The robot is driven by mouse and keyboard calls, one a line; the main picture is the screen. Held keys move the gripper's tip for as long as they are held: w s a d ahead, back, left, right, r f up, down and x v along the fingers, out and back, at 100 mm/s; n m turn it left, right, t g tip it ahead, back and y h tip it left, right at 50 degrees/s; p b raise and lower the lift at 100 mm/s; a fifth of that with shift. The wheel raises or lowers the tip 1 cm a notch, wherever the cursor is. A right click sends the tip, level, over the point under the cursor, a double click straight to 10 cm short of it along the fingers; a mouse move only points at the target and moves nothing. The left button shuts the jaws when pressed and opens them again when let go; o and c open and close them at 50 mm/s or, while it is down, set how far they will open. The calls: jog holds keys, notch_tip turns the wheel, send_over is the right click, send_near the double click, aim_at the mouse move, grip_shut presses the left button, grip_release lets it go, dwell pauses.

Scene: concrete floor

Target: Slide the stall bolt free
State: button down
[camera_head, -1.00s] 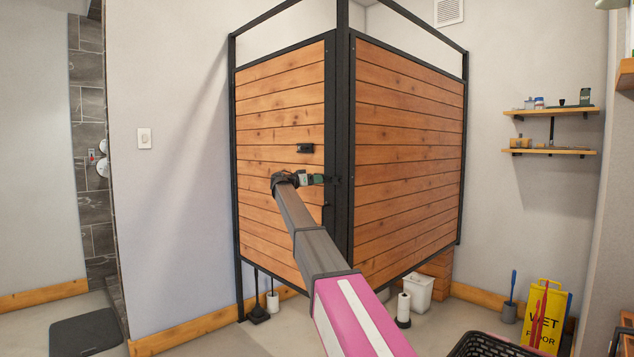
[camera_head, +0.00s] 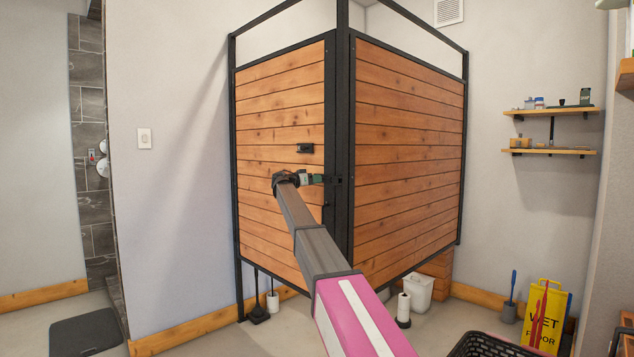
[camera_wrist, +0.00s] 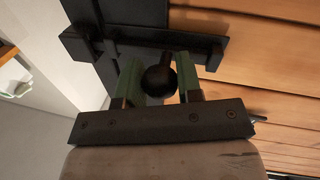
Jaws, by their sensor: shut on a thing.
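The wooden stall door (camera_head: 280,110) is the left panel, with dark planks' seams and a black frame. The stall bolt is a dark bar (camera_wrist: 210,44) with a round black knob (camera_wrist: 160,80), seen in the wrist view. My gripper (camera_head: 318,179) is at the door's right edge, by the black corner post (camera_head: 342,215). In the wrist view the green fingers of my gripper (camera_wrist: 159,72) stand on either side of the knob, shut on it. In the head view my gripper hides most of the bolt.
The fixed wooden panel (camera_head: 410,140) stands to the right. A yellow wet-floor sign (camera_head: 546,312) and a black basket (camera_head: 490,345) are at lower right. Wall shelves (camera_head: 550,151) are far right.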

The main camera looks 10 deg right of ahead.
jog(key=shift+w+a, duration=0.55)
jog(key=shift+w, duration=0.25)
jog(key=shift+w+a, duration=0.55)
jog(key=shift+w, duration=0.2)
jog(key=c, duration=0.8)
grip_release()
jog(key=v, duration=1.1)
jog(key=shift+d, duration=0.1)
